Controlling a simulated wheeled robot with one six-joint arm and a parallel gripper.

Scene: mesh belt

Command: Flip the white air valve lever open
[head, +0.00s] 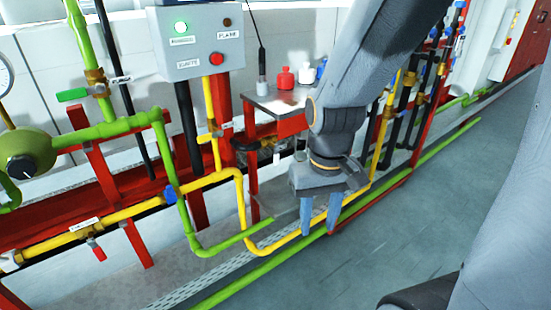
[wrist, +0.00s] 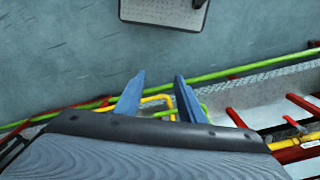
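I cannot surely pick out the white air valve lever. A small pale piece (head: 225,127), lever or label, sits on the upright yellow pipe below the control box in the head view. My gripper (head: 318,228) points down, right of and below that piece, in front of the yellow and green pipes. In the wrist view its two blue fingers (wrist: 161,84) stand apart with nothing between them.
A grey control box (head: 195,40) with a green lamp and red button stands above the pipes. A small table (head: 283,101) holds red and white bottles. Red posts and more pipes stand behind my arm. The grey floor (head: 440,200) at the right is mostly clear.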

